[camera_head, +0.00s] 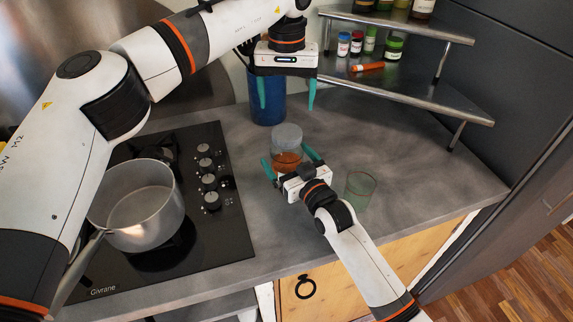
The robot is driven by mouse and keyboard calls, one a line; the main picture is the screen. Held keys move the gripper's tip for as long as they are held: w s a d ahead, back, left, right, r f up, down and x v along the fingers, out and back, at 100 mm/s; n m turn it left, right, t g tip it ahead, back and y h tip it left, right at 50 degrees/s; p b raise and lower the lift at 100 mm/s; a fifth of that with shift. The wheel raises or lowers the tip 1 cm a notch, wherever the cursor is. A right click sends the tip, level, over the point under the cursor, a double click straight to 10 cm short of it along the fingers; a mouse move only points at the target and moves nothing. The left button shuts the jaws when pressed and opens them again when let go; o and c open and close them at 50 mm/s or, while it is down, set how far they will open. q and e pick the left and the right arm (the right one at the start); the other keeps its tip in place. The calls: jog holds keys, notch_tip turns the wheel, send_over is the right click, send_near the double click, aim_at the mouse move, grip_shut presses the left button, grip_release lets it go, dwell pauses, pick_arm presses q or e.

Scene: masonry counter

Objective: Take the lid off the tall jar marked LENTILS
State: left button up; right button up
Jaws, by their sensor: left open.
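A clear jar with orange-brown contents (286,160) and a grey lid (287,134) stands on the counter, lid on. No label can be read on it from here. My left gripper (287,96) is open and empty, pointing down, above and behind the lid in the picture. My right gripper (285,155) reaches in from the front, with one teal finger on each side of the jar. Its body hides the jar's lower front, and I cannot tell whether the fingers touch the glass.
A blue container (268,104) stands behind my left gripper. A green glass (359,189) stands right of my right gripper. A pot (137,205) sits on the black hob (232,235). A metal corner shelf (410,78) holds small jars. The counter's right side is clear.

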aim_at(287, 132)
jog(key=shift+x, duration=1.1)
pick_arm(q)
jog(key=shift+d, duration=0.1)
pick_arm(e)
jog(key=c, duration=2)
pick_arm(q)
jog(key=shift+f, duration=3.95)
pick_arm(e)
jog(key=shift+o, duration=0.2)
pick_arm(q)
jog(key=shift+c, duration=0.5)
jog(key=c, duration=0.9)
jog(key=shift+c, duration=0.2)
